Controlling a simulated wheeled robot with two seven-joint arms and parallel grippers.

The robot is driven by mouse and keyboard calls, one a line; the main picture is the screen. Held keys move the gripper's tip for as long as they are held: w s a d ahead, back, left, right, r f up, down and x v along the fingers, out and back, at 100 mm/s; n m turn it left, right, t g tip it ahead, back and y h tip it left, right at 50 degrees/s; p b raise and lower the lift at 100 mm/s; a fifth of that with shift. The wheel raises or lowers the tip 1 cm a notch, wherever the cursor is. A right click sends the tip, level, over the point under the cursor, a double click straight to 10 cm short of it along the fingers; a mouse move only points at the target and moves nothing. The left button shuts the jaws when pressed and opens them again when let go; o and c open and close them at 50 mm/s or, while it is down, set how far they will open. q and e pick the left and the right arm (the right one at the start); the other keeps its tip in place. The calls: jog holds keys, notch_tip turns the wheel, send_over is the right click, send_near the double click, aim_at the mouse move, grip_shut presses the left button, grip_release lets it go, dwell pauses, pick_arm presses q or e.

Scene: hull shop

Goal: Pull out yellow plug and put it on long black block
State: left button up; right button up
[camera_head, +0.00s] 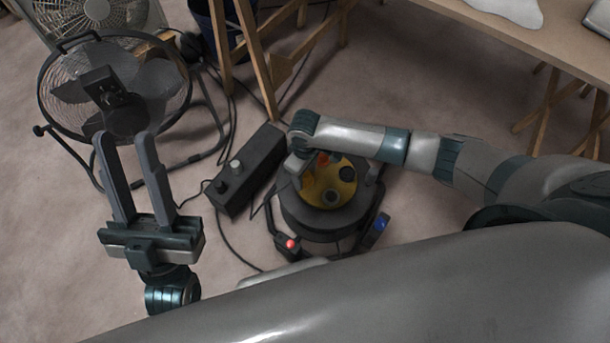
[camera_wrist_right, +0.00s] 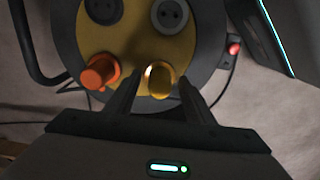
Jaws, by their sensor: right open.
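The yellow plug (camera_wrist_right: 160,82) sits in the yellow face of a dark cable reel (camera_wrist_right: 205,60), between the fingertips of my right gripper (camera_wrist_right: 158,90) in the right wrist view. The fingers stand open on either side of it; I cannot tell whether they touch it. In the head view the right gripper (camera_head: 298,168) is over the left part of the reel (camera_head: 310,222), and I cannot make out the yellow plug there. The long black block (camera_head: 248,170) lies on the floor left of the reel. My left gripper (camera_head: 123,142) is open and empty, farther left.
An orange plug (camera_wrist_right: 100,72) sits in the reel left of the yellow one. A black floor fan (camera_head: 115,90) stands at the upper left. Cables run over the floor around the block. Wooden trestle legs (camera_head: 258,60) stand behind the block.

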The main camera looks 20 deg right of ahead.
grip_shut()
dwell(0.3)
